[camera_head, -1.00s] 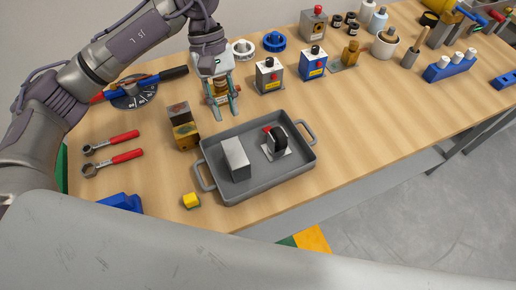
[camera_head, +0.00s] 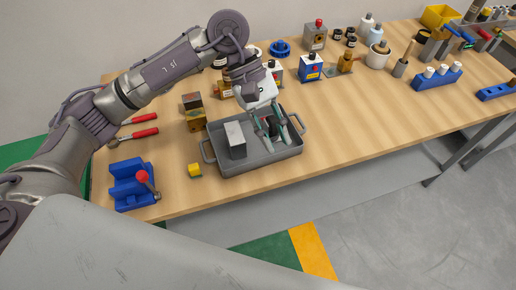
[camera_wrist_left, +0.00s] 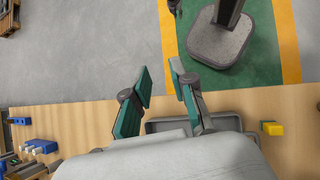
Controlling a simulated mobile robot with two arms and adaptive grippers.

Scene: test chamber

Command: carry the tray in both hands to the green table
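The grey tray (camera_head: 262,163) lies on the wooden table, with a handle at its left end and one at its right end. A grey metal block (camera_head: 235,141) stands in its left half. The black-and-red part in its right half is mostly hidden behind my gripper. My left gripper (camera_head: 272,140) is over the tray's right half, fingers apart, with nothing seen between them; I cannot tell if it touches anything. In the left wrist view its fingers (camera_wrist_left: 160,68) are also apart, and part of the tray (camera_wrist_left: 225,122) shows behind. No green table is recognisable.
A small yellow block (camera_head: 194,170) sits just left of the tray. A blue fixture with a red knob (camera_head: 131,184) stands at the left front. Boxes, bottles and a blue holder (camera_head: 437,77) stand behind and to the right. Table right of the tray is clear.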

